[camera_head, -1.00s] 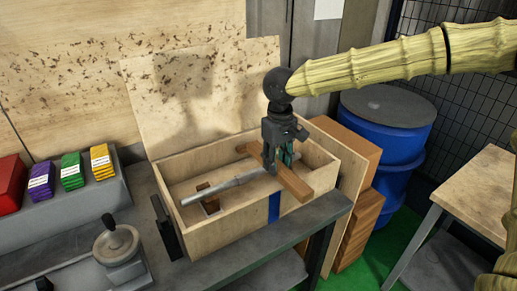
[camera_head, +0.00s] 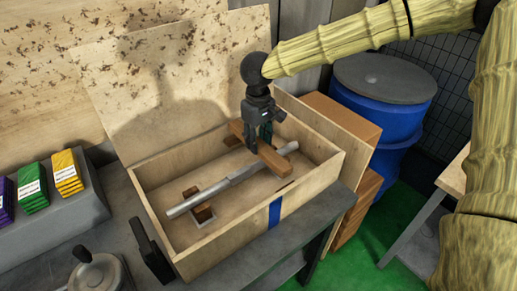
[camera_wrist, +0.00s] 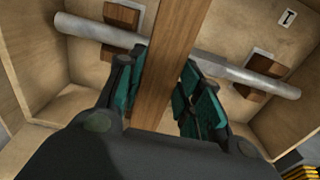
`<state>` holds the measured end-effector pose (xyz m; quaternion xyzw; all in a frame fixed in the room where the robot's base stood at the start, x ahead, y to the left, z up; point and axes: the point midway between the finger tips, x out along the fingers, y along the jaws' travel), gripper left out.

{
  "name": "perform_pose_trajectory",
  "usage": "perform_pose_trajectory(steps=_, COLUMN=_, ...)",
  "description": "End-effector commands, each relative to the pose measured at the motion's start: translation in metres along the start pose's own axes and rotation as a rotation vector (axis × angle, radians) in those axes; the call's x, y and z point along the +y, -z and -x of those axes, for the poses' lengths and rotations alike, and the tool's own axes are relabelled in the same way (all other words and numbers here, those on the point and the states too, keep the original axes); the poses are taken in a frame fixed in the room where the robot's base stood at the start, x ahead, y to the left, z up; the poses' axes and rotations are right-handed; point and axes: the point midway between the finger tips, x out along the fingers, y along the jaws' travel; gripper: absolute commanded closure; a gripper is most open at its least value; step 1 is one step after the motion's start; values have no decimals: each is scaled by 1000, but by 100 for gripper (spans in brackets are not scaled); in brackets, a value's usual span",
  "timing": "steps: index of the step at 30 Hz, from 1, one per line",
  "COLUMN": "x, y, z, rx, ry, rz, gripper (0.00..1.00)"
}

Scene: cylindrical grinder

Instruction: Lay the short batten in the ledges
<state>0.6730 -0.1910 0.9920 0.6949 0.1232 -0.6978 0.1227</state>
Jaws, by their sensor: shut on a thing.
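My gripper (camera_head: 258,143) is shut on a brown wooden batten (camera_head: 272,160), held crosswise inside the open wooden box. In the wrist view, its green-padded fingers (camera_wrist: 160,92) stand at both sides of the batten (camera_wrist: 166,50), which runs up the picture. The batten passes over a grey metal shaft (camera_head: 222,185) and hides the shaft's middle in the wrist view (camera_wrist: 235,72). I cannot tell whether batten and shaft touch. A dark slot (camera_head: 286,186) shows at the box's front wall; I cannot tell whether it is a ledge. No other ledge is clear.
The box (camera_head: 222,252) stands on a grey bench with its speckled lid (camera_head: 120,60) raised behind. Dark wooden blocks (camera_head: 203,214) lie under the shaft. A blue drum (camera_head: 385,110) stands at right. Coloured packs (camera_head: 67,175) and a handwheel (camera_head: 90,272) are at left.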

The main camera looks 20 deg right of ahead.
Motion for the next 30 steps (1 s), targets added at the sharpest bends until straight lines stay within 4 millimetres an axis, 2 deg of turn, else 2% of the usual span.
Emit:
perform_pose_trajectory(steps=5, x=0, y=0, z=-9, rx=0, ry=0, rz=0, gripper=92)
perform_pose_trajectory(steps=14, x=0, y=0, z=-40, rx=0, ry=0, rz=-1, gripper=92)
perform_pose_trajectory(steps=28, x=0, y=0, z=-44, rx=1, ry=0, rz=-1, gripper=92)
perform_pose_trajectory(steps=29, x=1, y=0, z=-45, rx=1, ry=0, rz=-1, gripper=59)
perform_pose_trajectory(steps=30, x=1, y=0, z=-45, rx=1, ry=0, rz=-1, gripper=52)
